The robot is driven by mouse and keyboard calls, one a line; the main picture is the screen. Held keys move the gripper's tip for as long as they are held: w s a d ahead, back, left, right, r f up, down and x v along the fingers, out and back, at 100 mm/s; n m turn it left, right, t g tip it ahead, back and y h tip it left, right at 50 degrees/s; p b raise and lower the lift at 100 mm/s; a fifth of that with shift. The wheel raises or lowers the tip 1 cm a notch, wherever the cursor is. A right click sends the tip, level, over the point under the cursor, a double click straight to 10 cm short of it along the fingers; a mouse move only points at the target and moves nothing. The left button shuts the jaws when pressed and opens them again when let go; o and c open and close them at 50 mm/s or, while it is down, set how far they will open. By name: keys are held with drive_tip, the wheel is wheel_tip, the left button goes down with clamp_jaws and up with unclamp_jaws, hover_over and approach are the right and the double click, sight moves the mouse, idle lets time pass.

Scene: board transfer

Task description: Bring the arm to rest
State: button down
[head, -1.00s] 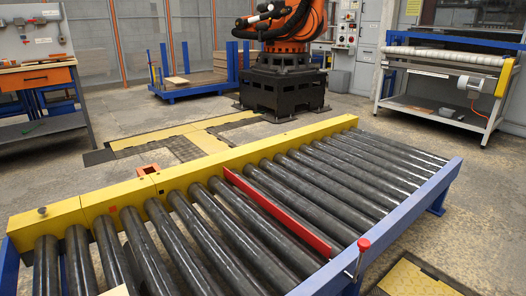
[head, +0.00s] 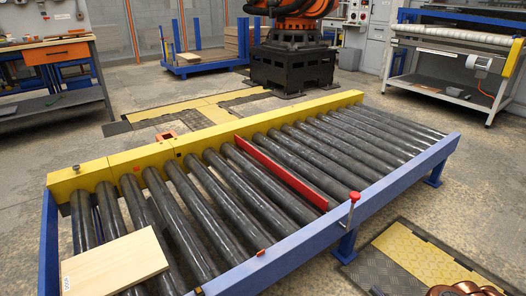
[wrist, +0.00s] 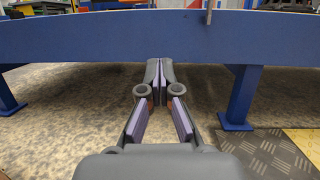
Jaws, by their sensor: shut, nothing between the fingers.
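My gripper (wrist: 160,76) shows in the wrist view with its two fingers together and nothing between them. In the head view, a light wooden board (head: 120,261) with a white label lies flat on the rollers at the near left end of the conveyor. The gripper itself cannot be made out in the head view.
A red-topped post (head: 354,199) stands on the blue near rail. A workbench (head: 50,75) is at the back left, a roller-topped machine (head: 455,60) at the back right. A yellow floor plate (head: 425,265) lies front right.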

drive_tip(key=w+a+r+n+g+y+p, duration=0.2)
drive_tip(key=a+r+n+g+y+p, duration=0.4)
drive_tip(key=r, duration=0.6)
drive_tip(key=w+a+r+n+g+y+p, duration=0.1)
drive_tip(key=w+a+r+n+g+p, duration=0.25)
drive_tip(key=a+r, duration=0.7)
drive_tip(key=s+a+r+n+g+h+p, duration=0.1)
drive_tip(key=s+a+r+n+g+p, duration=0.25)
drive_tip(key=r, duration=0.35)
drive_tip(key=s+a+r+n+g+h+p, duration=0.1)
drive_tip(key=s+a+r+n+g+p, duration=0.2)
drive_tip(key=r, duration=0.5)
drive_tip(key=s+a+r+n+g+p, duration=0.25)
drive_tip(key=a+r+g, duration=0.2)
drive_tip(key=r, duration=0.25)
drive_tip(key=s+a+r+n+g+h+p, duration=0.35)
drive_tip(key=s+r+n+h+p, duration=0.5)
drive_tip(key=s+r, duration=0.45)
drive_tip(key=s+d+r+t+h+p, duration=0.2)
drive_tip(key=s+d+r+h+p, duration=0.2)
drive_tip(key=s+r+p, duration=0.1)
drive_tip(key=s+d+r+n+t+h+p, duration=0.1)
drive_tip(key=s+d+r+t+h+p, duration=0.2)
drive_tip(key=r+p, duration=0.5)
drive_tip(key=shift+s+d+r+n+h+p, duration=0.2)
drive_tip(key=shift+s+d+n+h+p, duration=0.15)
drive_tip(key=shift+s+d+h, duration=0.7)
